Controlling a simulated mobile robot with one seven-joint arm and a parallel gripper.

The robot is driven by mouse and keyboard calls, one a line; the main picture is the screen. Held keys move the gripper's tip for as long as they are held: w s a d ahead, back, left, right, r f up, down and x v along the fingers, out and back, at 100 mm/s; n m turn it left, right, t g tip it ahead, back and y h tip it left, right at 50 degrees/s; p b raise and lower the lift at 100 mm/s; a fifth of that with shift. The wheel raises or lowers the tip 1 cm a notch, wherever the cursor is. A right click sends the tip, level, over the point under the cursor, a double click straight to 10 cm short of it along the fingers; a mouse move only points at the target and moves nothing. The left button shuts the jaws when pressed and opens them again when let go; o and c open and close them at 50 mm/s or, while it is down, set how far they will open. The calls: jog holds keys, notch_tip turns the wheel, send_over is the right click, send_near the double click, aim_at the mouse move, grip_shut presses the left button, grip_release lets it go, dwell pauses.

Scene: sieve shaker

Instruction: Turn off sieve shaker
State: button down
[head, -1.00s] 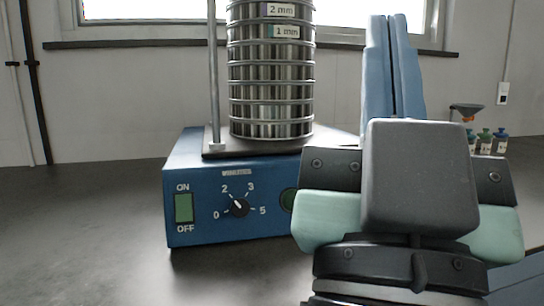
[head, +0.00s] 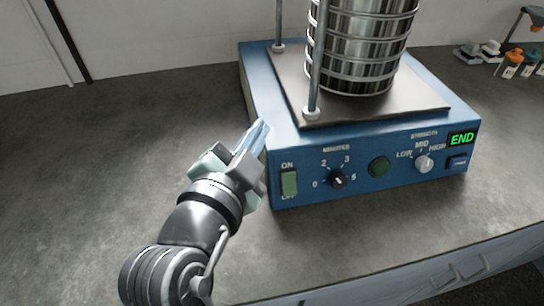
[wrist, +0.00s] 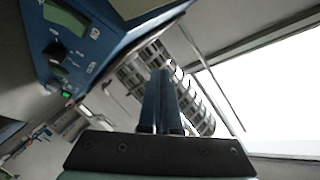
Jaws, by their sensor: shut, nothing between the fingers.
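The blue sieve shaker (head: 350,192) stands on the dark bench, with a stack of metal sieves (head: 360,50) on its top plate. Its front panel has a green ON/OFF rocker switch (head: 289,183) at the left, a minutes dial (head: 338,180), a round green button (head: 379,167), a strength knob (head: 423,164) and a display (head: 462,139) reading END. My gripper (head: 262,127) is shut and empty, to the left of the shaker's front left corner, slightly above the switch in the picture. In the wrist view its blue fingers (wrist: 160,80) are together, and the tilted switch (wrist: 66,18) shows at upper left.
Small orange-capped bottles (head: 512,64) and pale weighing items (head: 478,50) stand at the back right. The bench (head: 110,150) is clear at left. Its front edge and drawers (head: 470,275) lie below the shaker. Vertical rods (head: 318,60) flank the sieves.

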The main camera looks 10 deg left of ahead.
jog(key=s+f+m+g+h+p, duration=0.4)
jog(key=s+m+p, duration=0.4)
jog(key=s+p, duration=0.4)
jog(key=shift+s+f+g, duration=0.15)
jog(key=shift+s+g, duration=0.1)
jog(key=shift+g, duration=0.65)
jog(key=p, duration=0.1)
send_near(294, 190)
jog(key=w+d, duration=0.1)
jog(key=w+d+f, duration=0.1)
jog(key=w+d, duration=0.1)
jog(key=shift+w+d+f, duration=0.15)
jog(key=shift+f, duration=0.1)
jog(key=shift+w+a+f, duration=0.2)
jog(key=shift+w+f, duration=0.35)
jog(key=shift+f, duration=0.1)
